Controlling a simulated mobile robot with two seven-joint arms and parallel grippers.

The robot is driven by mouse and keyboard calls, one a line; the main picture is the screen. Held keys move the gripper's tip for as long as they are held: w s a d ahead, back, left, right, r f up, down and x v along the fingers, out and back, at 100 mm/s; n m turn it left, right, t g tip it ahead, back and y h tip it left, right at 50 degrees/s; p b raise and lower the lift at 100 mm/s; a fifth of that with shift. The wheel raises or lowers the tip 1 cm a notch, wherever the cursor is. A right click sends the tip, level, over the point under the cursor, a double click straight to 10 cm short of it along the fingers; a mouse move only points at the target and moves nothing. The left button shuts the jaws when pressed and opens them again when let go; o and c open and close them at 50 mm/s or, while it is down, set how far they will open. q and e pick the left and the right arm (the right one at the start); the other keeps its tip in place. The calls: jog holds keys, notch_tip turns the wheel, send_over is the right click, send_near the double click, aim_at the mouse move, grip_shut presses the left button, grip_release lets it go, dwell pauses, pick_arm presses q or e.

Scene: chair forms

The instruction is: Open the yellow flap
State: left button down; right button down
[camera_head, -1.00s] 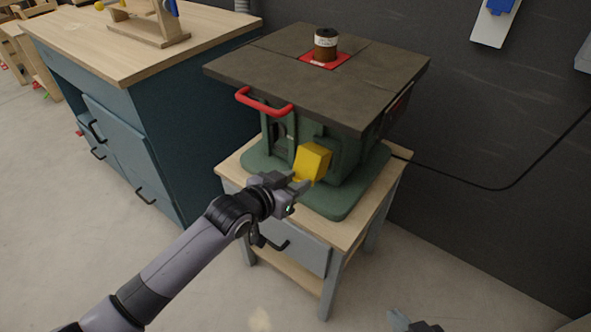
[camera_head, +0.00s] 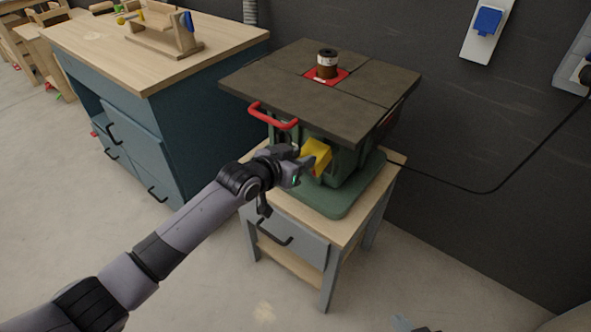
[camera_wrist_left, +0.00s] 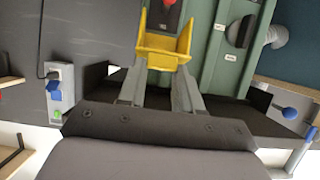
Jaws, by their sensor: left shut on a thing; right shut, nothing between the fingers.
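The yellow flap (camera_head: 318,152) is on the front of a green machine (camera_head: 347,190) under a dark table top. My left gripper (camera_head: 303,164) is at the flap's near edge. In the left wrist view, its two fingers are shut on the edge of the flap (camera_wrist_left: 163,42). The flap stands tilted out from the machine, and a dark panel with a red part (camera_wrist_left: 169,3) shows behind it. Only a small tip of my right gripper (camera_head: 403,322) shows at the bottom edge of the head view, away from the machine.
A red handle (camera_head: 272,117) sticks out just above my left gripper. The machine stands on a wooden stand with a grey drawer (camera_head: 285,238). A teal workbench (camera_head: 190,120) is to the left. A black cable (camera_head: 470,191) runs along the wall. The floor in front is clear.

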aim_at(304, 146)
pick_arm(q)
jog(key=shift+w+d+r+p, duration=0.15)
jog(key=shift+w+d+r, duration=0.15)
jog(key=shift+r, duration=0.2)
jog(key=shift+w+d+r+p, duration=0.1)
jog(key=shift+w+d+r, duration=0.15)
jog(key=shift+r, duration=0.25)
jog(key=shift+w+d+r+p, duration=0.2)
jog(key=shift+w+r, duration=0.15)
jog(key=shift+r, duration=0.15)
jog(key=c, duration=0.8)
grip_release()
jog(key=shift+f, duration=0.15)
jog(key=shift+o, duration=0.2)
jog(key=shift+a, duration=0.1)
jog(key=shift+s+a, duration=0.15)
jog(key=shift+s, duration=0.05)
jog(key=v, duration=0.6)
jog(key=shift+s+p, duration=0.2)
jog(key=shift+p, duration=0.1)
jog(key=shift+a, duration=0.1)
